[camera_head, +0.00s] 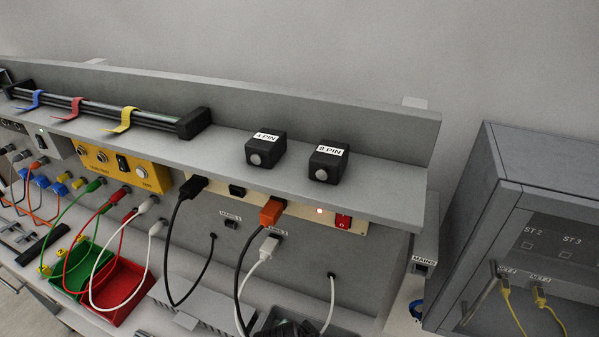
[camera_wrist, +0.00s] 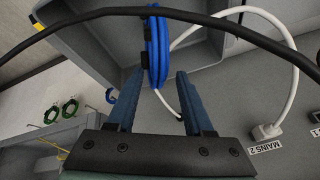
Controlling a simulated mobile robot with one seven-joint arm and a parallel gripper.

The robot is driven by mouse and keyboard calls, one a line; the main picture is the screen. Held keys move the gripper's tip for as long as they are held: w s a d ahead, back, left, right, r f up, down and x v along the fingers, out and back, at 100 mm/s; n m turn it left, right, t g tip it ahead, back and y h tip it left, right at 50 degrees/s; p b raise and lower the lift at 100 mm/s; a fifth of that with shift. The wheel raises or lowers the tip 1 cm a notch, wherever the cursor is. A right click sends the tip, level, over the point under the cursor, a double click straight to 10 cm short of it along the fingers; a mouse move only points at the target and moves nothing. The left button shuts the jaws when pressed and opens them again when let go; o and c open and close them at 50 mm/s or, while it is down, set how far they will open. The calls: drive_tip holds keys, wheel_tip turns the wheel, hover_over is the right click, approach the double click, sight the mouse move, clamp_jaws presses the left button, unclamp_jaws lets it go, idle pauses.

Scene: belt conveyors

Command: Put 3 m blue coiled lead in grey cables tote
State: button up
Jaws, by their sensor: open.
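The blue coiled lead (camera_wrist: 153,50) shows in the wrist view as a narrow upright bundle with black ties. My gripper (camera_wrist: 158,77) is open, with one finger on each side of the lower part of the bundle. The bundle lies in front of a grey open tote (camera_wrist: 95,60); I cannot tell whether it rests on the tote's floor. A black cable crosses in front of the bundle's upper part. My gripper cannot be made out clearly in the head view.
A white plug (camera_wrist: 267,131) sits at MAINS 2, its cable looping near the tote. Green coils (camera_wrist: 70,106) lie at left. The head view shows green (camera_head: 88,268) and red (camera_head: 122,290) bins, hanging leads, a blue item (camera_head: 416,309) and a grey cabinet (camera_head: 520,210) at right.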

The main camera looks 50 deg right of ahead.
drive_tip(key=v, duration=1.1)
drive_tip(key=shift+b, duration=0.45)
drive_tip(key=w+a+r+n+t+h, duration=0.1)
drive_tip(key=w+a+r+n+t, duration=0.2)
drive_tip(key=w+r+n+t, duration=0.75)
drive_tip(key=w+a+r+t, duration=0.2)
drive_tip(key=w+a+r, duration=0.1)
drive_tip(key=r, duration=0.7)
drive_tip(key=w+a+r+t, duration=0.2)
drive_tip(key=w+a+r, duration=0.1)
drive_tip(key=r, duration=0.7)
drive_tip(key=s+a+r+n+t+y, duration=0.2)
drive_tip(key=s+a+r+t, duration=0.1)
drive_tip(key=r, duration=0.4)
drive_tip(key=s+a+r+n+t+y, duration=0.1)
drive_tip(key=s+a+r+n+t, duration=0.2)
drive_tip(key=r, duration=0.5)
drive_tip(key=s+a+r+n+t+y, duration=0.2)
drive_tip(key=s+a+r+n+t, duration=0.1)
drive_tip(key=r, duration=0.5)
drive_tip(key=shift+s+a+t+y, duration=0.3)
drive_tip(key=shift+a+t, duration=0.4)
drive_tip(key=shift+t, duration=0.15)
